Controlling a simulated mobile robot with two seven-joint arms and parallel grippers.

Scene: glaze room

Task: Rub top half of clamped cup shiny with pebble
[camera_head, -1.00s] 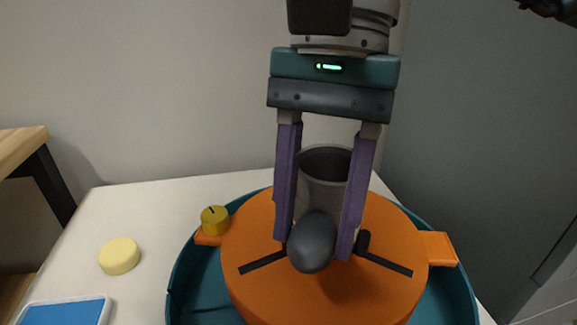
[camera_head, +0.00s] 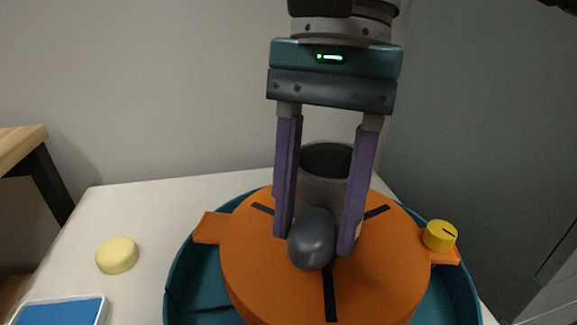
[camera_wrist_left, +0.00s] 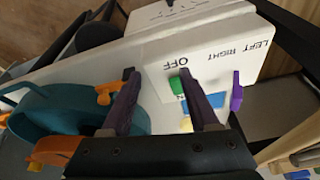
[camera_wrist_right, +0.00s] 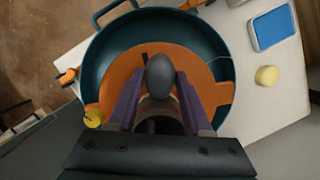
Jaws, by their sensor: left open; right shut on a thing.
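The grey cup (camera_head: 325,185) stands upright, dark inside, on the orange wheel head (camera_head: 270,265); its lower part is hidden by the pebble and fingers. The clamp at its base is mostly hidden. My right gripper (camera_head: 314,245), with purple fingers, is shut on the smooth dark pebble (camera_head: 312,240), on the near side of the cup. The pebble also shows in the right wrist view (camera_wrist_right: 160,76), beside the cup rim (camera_wrist_right: 160,108). Whether pebble and cup touch I cannot tell. My left gripper (camera_wrist_left: 156,74) is open and empty, over the white housing with OFF and LEFT/RIGHT labels.
A teal splash pan (camera_head: 185,285) surrounds the wheel head. A yellow knob (camera_head: 440,236) sits on its right orange lug. A green switch (camera_wrist_left: 178,85) and purple lever (camera_wrist_left: 237,92) are near my left gripper. A yellow sponge (camera_head: 117,255) and blue tray (camera_head: 60,312) lie left.

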